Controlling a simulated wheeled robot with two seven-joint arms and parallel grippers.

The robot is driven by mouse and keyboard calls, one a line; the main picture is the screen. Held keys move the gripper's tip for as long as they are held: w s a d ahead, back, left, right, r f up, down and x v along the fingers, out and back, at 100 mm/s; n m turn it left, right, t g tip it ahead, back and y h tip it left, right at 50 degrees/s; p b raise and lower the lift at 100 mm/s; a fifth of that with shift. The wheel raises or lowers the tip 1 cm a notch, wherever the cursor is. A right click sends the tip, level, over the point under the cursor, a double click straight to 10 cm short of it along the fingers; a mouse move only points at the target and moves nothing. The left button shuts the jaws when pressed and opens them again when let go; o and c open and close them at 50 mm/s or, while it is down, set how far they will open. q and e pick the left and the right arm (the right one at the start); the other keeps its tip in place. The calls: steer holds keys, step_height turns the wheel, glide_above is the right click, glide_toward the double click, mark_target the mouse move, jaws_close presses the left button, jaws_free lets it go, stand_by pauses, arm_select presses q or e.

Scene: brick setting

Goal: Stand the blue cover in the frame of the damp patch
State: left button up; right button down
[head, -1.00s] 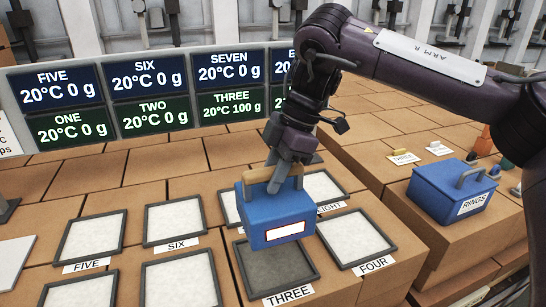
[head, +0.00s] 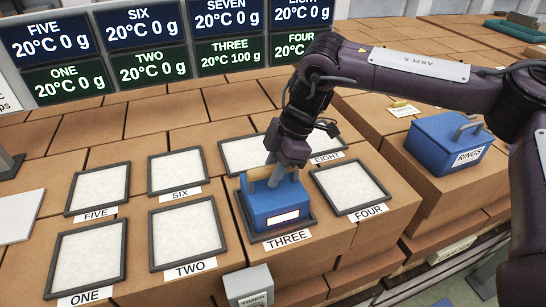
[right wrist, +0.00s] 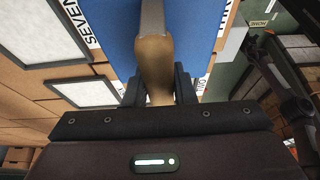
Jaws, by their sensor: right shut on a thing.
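The blue cover (head: 275,205), a box with a tan handle and a blank white label, is upright over patch THREE. The dark frame (head: 246,231) of that patch shows around its base. The cover hides the patch surface, and I cannot tell whether its base touches down. My right gripper (head: 279,178) is above the cover and shut on its handle. The right wrist view shows the tan handle (right wrist: 154,65) between the fingers, with the blue top (right wrist: 205,40) beyond. The THREE display (head: 220,62) reads 20°C 100 g. My left gripper is not in view.
Pale framed patches FOUR (head: 350,187), TWO (head: 187,236) and EIGHT (head: 318,140) lie around it. A blue box labelled RINGS (head: 440,143) stands on bricks at right. A grey timer box (head: 248,285) is at the front edge.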

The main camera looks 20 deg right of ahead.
steer(key=shift+a+r, duration=0.1)
steer(key=c, duration=1.6)
jaws_free()
steer(key=shift+f, duration=0.2)
steer(key=o, duration=0.4)
steer(key=shift+s, duration=0.15)
steer(key=shift+r, duration=0.1)
steer(key=b+v, duration=0.2)
steer(key=v, duration=0.4)
steer(key=shift+r, duration=0.35)
steer(key=v, duration=0.4)
steer(key=shift+r, duration=0.2)
steer(key=shift+d+r+p, duration=0.3)
steer(key=shift+d+r, duration=0.1)
steer(key=shift+r, duration=0.05)
